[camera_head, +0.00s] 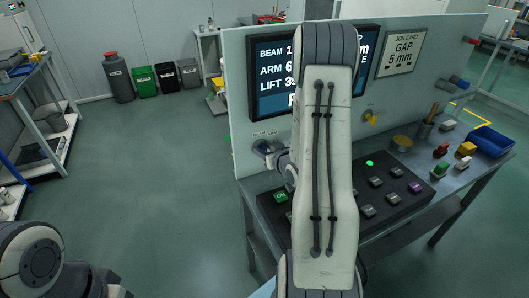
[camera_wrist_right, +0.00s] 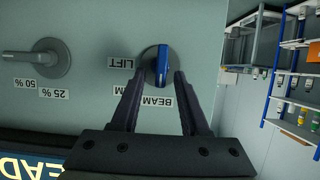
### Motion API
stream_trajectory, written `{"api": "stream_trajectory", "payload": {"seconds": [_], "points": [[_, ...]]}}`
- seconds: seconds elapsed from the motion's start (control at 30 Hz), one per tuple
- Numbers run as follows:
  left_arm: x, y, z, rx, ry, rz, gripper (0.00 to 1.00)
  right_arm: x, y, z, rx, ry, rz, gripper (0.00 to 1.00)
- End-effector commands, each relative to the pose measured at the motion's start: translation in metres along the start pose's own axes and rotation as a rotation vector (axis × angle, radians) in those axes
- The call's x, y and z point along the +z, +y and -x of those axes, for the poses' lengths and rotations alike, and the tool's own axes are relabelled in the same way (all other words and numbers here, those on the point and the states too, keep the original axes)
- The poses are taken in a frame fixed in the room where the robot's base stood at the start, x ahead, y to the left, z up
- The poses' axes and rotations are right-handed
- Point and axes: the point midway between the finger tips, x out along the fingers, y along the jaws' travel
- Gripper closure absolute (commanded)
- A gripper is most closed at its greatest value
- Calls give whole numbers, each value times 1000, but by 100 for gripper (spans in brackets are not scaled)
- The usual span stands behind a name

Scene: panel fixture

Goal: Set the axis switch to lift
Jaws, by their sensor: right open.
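The axis switch (camera_wrist_right: 163,62) is a blue bar handle on a round grey base on the panel, upright in the right wrist view. Its LIFT label (camera_wrist_right: 121,62) is to the left, the BEAM label (camera_wrist_right: 157,101) is below, and the ARM label is partly hidden by a finger. In the head view the switch (camera_head: 263,148) is at the panel's lower left. My right gripper (camera_wrist_right: 157,76) is open, its dark fingertips on either side of the handle's lower end; contact cannot be told. My right arm mostly hides it in the head view. My left gripper is out of view.
A grey lever switch (camera_wrist_right: 36,58) with 50 % and 25 % labels is beside the axis switch. A display (camera_head: 268,75) is above, partly behind my arm. A button console (camera_head: 372,190) and a blue bin (camera_head: 490,142) are on the bench.

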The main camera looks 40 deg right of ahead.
Motion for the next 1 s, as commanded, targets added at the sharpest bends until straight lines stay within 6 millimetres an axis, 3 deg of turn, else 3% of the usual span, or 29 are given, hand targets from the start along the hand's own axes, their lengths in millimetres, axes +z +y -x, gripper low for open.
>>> {"api": "stream_trajectory", "payload": {"seconds": [0.37,0.47,0.5,1.0], "points": [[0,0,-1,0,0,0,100,0,0,-6,0,1,0,55],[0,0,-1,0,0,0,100,0,0,-6,0,1,0,93],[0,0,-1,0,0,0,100,0,0,-6,0,1,0,100],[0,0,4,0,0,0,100,0,2,-6,-33,-1,-83,100]]}}
